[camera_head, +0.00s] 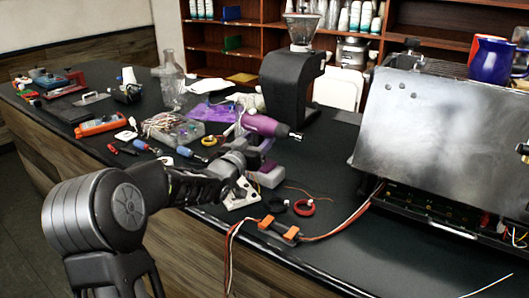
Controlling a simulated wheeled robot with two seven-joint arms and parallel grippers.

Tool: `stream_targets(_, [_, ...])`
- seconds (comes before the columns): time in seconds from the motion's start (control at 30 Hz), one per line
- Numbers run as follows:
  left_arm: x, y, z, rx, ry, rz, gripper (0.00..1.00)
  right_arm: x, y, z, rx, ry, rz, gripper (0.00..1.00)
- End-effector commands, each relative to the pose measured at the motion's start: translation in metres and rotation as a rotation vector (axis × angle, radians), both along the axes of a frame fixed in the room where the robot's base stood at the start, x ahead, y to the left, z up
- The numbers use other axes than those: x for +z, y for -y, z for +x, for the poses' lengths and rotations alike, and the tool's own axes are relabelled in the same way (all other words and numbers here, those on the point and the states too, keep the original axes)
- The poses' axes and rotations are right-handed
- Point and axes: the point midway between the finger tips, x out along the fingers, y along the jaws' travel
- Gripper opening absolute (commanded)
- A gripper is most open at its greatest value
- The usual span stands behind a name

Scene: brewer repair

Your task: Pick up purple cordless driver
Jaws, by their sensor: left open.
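The purple cordless driver (262,125) stands upright on the dark counter near its front edge. Its bit points right, and its grey and purple battery foot (269,177) rests low near the counter. My left arm comes in from the lower left. My left gripper (247,158) is open at the driver's handle, just below the purple body. The gripper and wrist hide part of the handle. I cannot tell whether the fingers touch it. My right gripper is not in view.
A black grinder (287,82) stands behind the driver, and a steel brewer (428,135) stands at right. An orange connector (279,231) with wires lies in front. Screwdrivers, an orange multimeter (101,124) and a parts tray (172,129) crowd the left. The front right counter is mostly clear.

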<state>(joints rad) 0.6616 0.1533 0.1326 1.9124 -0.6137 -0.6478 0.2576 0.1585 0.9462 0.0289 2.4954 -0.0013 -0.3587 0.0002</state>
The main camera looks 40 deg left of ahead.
Motion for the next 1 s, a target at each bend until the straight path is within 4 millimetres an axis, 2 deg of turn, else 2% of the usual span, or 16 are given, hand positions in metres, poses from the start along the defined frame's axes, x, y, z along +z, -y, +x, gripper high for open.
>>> stream_targets(0.13, [0.0001, 0.0, -0.0001, 0.0, 0.0, 0.0, 0.54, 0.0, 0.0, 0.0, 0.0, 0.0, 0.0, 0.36])
stream_targets(0.8, [0.0001, -0.0001, -0.0002, 0.0, 0.0, 0.0, 0.0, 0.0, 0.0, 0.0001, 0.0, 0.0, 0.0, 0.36])
stream_targets(1.0, [0.0001, -0.0001, -0.0001, 0.0, 0.0, 0.0, 0.0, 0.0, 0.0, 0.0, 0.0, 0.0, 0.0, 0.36])
